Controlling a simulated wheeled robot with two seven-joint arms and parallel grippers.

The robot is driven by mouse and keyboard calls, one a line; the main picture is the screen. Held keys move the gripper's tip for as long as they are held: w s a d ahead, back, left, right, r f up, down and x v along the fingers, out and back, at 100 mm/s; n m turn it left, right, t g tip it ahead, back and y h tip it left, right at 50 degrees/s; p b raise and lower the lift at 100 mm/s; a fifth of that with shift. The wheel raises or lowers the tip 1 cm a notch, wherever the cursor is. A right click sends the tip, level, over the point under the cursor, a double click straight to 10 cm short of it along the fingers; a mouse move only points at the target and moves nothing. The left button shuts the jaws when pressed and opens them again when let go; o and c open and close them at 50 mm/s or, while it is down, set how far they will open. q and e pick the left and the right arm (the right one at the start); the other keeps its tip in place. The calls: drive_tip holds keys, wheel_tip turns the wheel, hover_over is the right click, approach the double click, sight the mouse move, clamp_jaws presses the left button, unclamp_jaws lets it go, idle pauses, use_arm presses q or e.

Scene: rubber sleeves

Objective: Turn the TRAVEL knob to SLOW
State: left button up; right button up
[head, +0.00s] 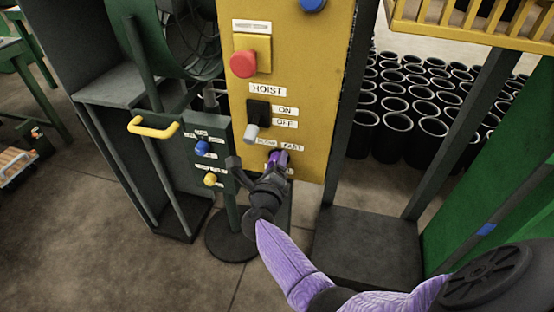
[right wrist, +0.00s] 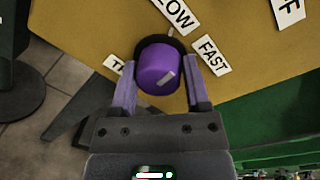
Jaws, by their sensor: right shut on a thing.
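The TRAVEL knob is a purple round knob with a dark base (right wrist: 157,68). It sits low on the yellow panel (head: 312,110) and partly shows in the head view (head: 283,157). A short white mark lies slantwise on its cap, toward the lower right in the right wrist view. The SLOW label (right wrist: 176,14) is above the knob and the FAST label (right wrist: 210,54) is to its right; a third label is partly hidden behind a finger. My right gripper (head: 277,166) has its fingers on either side of the knob, shut on it. My left gripper is out of view.
Above the knob are the HOIST switch (head: 258,112) with its grey lever and a red button (head: 244,64). Many black sleeves (head: 400,132) stand behind.

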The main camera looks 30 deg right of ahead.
drive_tip(key=shift+n+p, duration=0.4)
drive_tip(key=shift+n, duration=0.7)
drive_tip(key=shift+a+n, duration=0.1)
drive_tip(key=shift+n, duration=0.6)
drive_tip(key=shift+p, duration=0.3)
drive_tip(key=shift+f+n, duration=0.1)
drive_tip(key=shift+n, duration=0.3)
drive_tip(key=o, duration=1.3)
